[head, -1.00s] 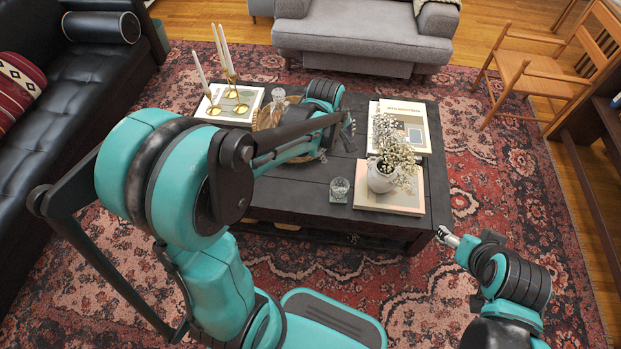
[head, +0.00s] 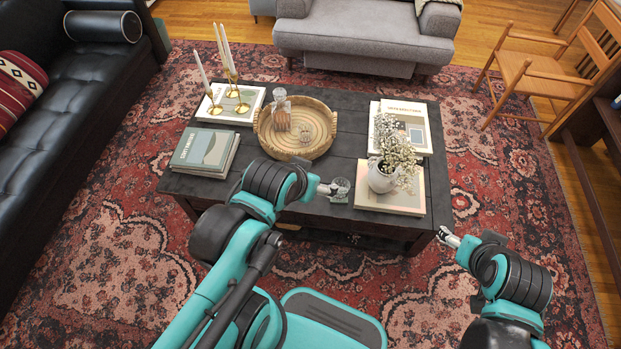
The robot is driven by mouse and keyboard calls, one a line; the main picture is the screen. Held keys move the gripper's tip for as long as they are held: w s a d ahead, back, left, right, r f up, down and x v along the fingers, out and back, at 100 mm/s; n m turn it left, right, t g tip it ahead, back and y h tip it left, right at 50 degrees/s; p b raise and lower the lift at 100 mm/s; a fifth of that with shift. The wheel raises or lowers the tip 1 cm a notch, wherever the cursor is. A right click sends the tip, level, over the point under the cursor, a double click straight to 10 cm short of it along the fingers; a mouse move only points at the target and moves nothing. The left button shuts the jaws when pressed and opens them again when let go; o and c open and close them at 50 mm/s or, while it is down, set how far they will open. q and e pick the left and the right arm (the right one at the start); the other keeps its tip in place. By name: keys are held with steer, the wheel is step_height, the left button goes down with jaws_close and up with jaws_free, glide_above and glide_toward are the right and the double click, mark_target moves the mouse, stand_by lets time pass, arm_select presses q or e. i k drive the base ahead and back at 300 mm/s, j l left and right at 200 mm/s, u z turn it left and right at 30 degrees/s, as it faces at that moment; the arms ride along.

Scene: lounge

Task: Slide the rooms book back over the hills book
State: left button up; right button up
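A grey-green book (head: 203,148) with wavy, hill-like shapes on its cover lies on the left end of the coffee table. It appears to rest on another book, whose pale edge shows at the right and front. The titles are too small to read, so I cannot tell which is the rooms or the hills book.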

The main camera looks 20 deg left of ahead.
mark_target(413, 118)
steer(key=i+l, duration=0.1)
steer(key=l, duration=0.3)
steer(key=i+l, duration=0.1)
steer(key=l, duration=0.3)
steer(key=i+l, duration=0.1)
steer(key=l, duration=0.3)
steer(key=i+l, duration=0.15)
steer(key=l, duration=0.25)
steer(key=i+l, duration=0.1)
steer(key=l, duration=0.3)
steer(key=i+l, duration=0.3)
steer(key=l, duration=0.15)
steer(key=i+l, duration=0.35)
steer(key=l, duration=0.15)
steer(key=i+j, duration=0.15)
steer(key=i, duration=0.45)
steer(key=l+z, duration=0.05)
